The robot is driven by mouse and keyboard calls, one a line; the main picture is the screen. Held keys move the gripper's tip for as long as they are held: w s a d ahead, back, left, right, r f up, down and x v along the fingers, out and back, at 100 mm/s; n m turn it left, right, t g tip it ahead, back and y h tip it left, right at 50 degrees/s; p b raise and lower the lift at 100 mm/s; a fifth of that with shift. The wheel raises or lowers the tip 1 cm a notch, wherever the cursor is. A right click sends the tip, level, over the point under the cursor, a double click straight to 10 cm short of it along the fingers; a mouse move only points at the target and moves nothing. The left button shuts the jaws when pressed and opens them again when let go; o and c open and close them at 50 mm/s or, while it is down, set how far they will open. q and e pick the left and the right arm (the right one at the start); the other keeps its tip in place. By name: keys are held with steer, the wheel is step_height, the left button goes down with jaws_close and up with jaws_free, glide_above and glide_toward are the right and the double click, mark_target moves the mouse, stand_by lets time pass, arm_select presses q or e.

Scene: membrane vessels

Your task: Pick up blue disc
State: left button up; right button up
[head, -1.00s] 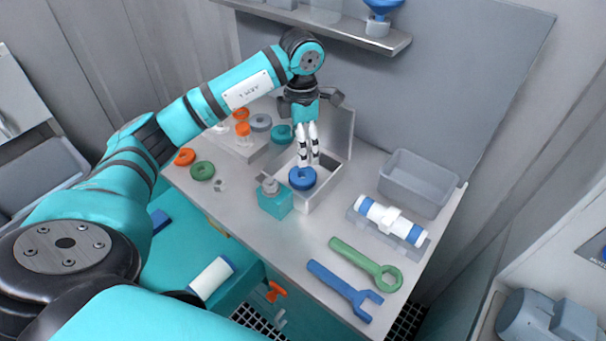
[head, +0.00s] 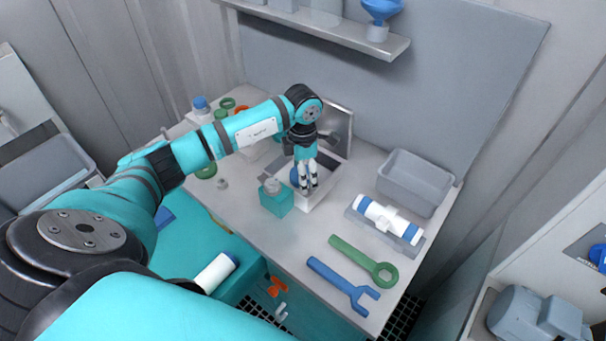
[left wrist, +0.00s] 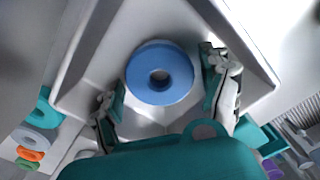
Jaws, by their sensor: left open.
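The blue disc (left wrist: 160,73) is a thick ring with a centre hole. In the left wrist view it lies in an open white box (left wrist: 95,60), between and just beyond my open left fingers (left wrist: 165,108). In the head view only a sliver of the disc (head: 294,177) shows, the rest hidden behind my left gripper (head: 307,184). My left gripper points down into the white box (head: 329,184) and is empty. I cannot tell whether a finger touches the disc. My right gripper is not in view.
A grey bin (head: 414,182), a white cylinder with blue ends (head: 388,219), a green wrench (head: 364,262) and a blue wrench (head: 343,286) are to the right. The bench front middle is clear.

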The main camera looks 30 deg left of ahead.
arm_select(q)
steer(key=c, duration=1)
